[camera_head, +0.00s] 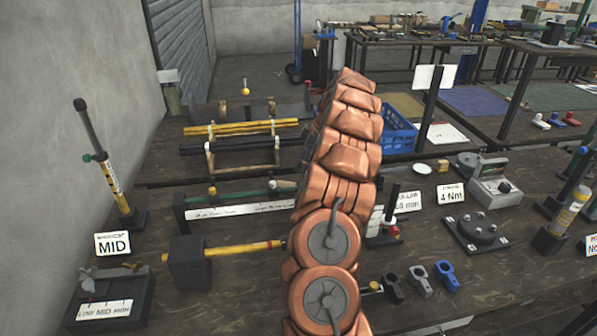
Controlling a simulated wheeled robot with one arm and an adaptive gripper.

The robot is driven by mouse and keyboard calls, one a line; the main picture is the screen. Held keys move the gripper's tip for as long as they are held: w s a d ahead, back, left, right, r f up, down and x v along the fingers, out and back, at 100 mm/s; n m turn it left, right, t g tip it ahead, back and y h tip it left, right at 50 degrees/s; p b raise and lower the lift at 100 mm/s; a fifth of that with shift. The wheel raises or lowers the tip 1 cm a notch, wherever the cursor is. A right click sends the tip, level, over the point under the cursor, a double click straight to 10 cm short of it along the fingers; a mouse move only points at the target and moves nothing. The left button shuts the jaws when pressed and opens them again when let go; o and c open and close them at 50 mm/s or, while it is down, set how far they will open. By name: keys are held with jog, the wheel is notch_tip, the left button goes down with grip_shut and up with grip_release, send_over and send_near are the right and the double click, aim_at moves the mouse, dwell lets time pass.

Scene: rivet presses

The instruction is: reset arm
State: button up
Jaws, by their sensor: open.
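My own copper-coloured arm rises through the middle of the camera_head view, from the bottom edge up to the bench's far side. Two round joints with grey caps show low on it, and blocky segments stack above them. The arm looks folded upright. I cannot make out my gripper or its fingertips in this view. The arm hides part of the bench behind it.
The bench (240,300) is crowded. A black mallet head (189,262) with a yellow handle lies left of my arm. A striped upright tool (112,180) stands at far left. A blue crate (397,133), a grey device (495,182) and small clamps (420,281) are on the right.

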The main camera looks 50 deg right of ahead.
jog(key=shift+s+r, duration=0.1)
jog(key=shift+r, duration=0.15)
dwell(0.4)
